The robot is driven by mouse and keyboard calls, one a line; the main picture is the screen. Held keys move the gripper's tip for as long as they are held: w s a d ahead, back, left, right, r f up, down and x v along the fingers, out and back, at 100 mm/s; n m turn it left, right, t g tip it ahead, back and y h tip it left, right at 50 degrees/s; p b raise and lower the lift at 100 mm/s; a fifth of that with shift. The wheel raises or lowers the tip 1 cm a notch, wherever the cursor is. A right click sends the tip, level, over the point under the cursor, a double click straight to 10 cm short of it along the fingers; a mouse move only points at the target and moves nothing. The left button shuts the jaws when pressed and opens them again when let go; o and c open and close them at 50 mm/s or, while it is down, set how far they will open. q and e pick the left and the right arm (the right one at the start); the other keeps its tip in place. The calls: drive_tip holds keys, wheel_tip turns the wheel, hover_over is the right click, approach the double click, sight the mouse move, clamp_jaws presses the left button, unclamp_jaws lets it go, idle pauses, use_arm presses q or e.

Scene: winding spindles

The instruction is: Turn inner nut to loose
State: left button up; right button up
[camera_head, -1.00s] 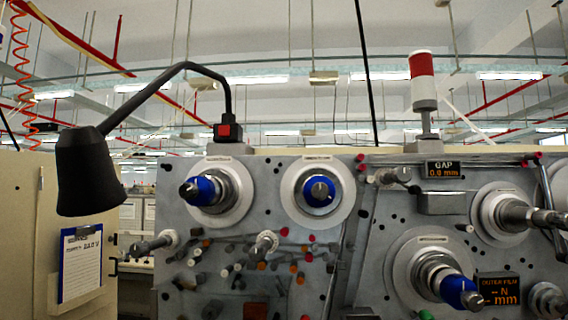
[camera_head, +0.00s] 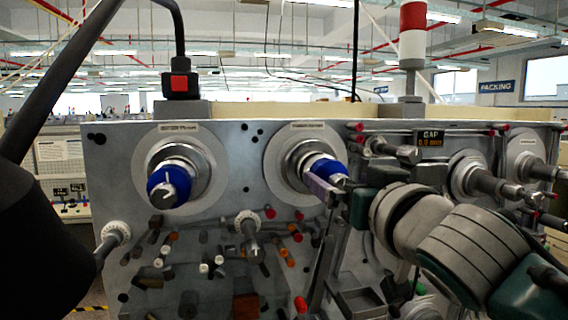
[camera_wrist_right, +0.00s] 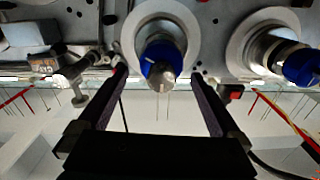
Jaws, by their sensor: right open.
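Two spindles with blue nuts stick out of the upper part of the grey machine panel. The left blue nut (camera_head: 170,185) has nothing near it. My right gripper (camera_head: 326,188) is at the right blue nut (camera_head: 325,170), partly covering it in the head view. In the right wrist view, which is upside down, my right gripper (camera_wrist_right: 157,80) is open, with one dark finger to each side of a blue nut (camera_wrist_right: 160,66) with a metal tip. No grip on it shows. The labels above the spindles are too small to read. My left gripper is out of view.
Rods, knobs and coloured pegs crowd the panel (camera_head: 110,160) below the spindles. A gap display (camera_head: 430,139), a red-and-white signal light (camera_head: 412,35) and more spindles are on the right.

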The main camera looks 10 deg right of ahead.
sight(328, 177)
drive_tip(key=w, duration=0.3)
drive_tip(key=shift+p, duration=0.35)
drive_tip(key=shift+w+a, duration=0.15)
drive_tip(key=shift+w, duration=0.35)
drive_tip(key=c, duration=1.3)
